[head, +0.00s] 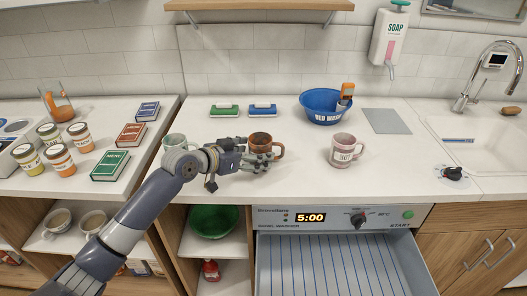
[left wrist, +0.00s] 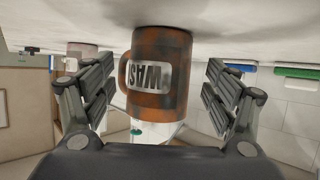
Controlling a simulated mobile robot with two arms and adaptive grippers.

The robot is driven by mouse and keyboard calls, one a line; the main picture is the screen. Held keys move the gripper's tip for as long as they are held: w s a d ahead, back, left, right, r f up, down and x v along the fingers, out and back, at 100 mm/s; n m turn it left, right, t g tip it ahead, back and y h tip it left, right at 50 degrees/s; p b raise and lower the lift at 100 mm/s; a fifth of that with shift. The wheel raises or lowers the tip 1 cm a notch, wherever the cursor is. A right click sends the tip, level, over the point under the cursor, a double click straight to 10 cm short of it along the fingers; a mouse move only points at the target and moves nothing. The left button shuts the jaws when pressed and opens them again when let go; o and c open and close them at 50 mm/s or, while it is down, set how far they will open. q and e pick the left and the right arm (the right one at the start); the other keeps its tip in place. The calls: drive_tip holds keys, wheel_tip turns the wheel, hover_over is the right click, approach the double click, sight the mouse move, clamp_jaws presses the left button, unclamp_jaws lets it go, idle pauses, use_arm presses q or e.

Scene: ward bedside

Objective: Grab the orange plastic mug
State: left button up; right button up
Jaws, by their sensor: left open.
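The orange-brown mug (head: 261,140) stands on the white counter, behind and partly hidden by my left gripper (head: 262,161) in the head view. Its handle points right there. In the left wrist view, which is upside down, the mug (left wrist: 159,72) sits between the two spread fingers of my left gripper (left wrist: 157,98), with a white label on its side. Gaps show between the mug and both fingers. My right gripper is in neither view.
A pale pink mug (head: 344,150) stands to the right and a pale green mug (head: 174,142) to the left. A drawer (head: 335,262) is open below the counter.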

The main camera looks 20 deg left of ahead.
use_arm(q)
drive_tip(key=shift+x, duration=1.15)
drive_tip(key=shift+w+d+f, duration=0.15)
drive_tip(key=shift+w+d, duration=0.05)
drive_tip(key=shift+w, duration=0.1)
drive_tip(key=c, duration=1.2)
drive_tip(key=shift+o, duration=0.2)
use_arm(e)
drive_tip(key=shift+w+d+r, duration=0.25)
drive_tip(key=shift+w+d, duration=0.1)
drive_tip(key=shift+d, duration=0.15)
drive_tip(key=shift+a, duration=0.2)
